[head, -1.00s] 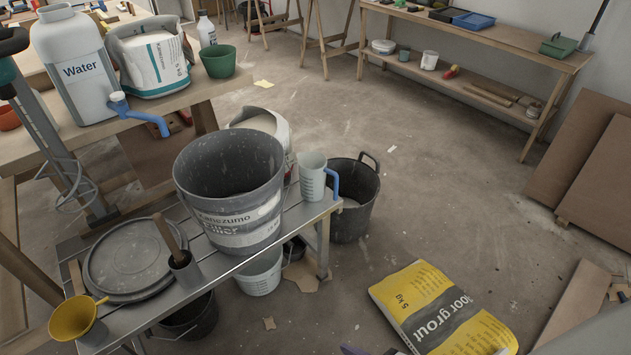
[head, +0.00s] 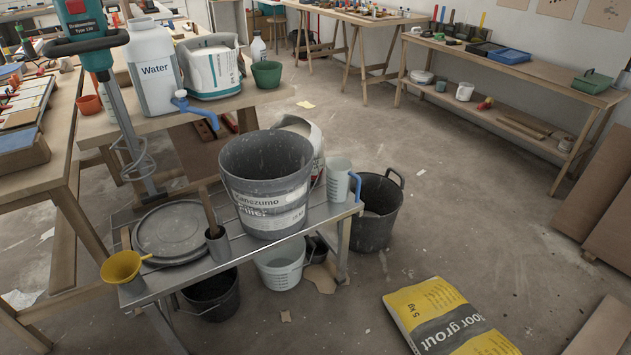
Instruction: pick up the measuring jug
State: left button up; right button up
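The measuring jug (head: 338,180) is a pale translucent jug with a blue handle on its right side. It stands upright at the right end of a grey metal bench (head: 325,218). It is just right of a large dark grey bucket (head: 266,185) labelled filler, and its handle points toward the right. Neither of my grippers is in view.
A black tub (head: 376,215) stands on the floor right behind the jug. A yellow floor grout bag (head: 440,318) lies on the floor at lower right. A yellow funnel (head: 122,267) and a grey lid (head: 172,232) sit on the bench's left. Open floor lies right.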

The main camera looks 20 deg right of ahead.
aim_at(344, 184)
jog(key=u, duration=0.2)
jog(key=i, duration=1.15)
jog(key=z, duration=0.65)
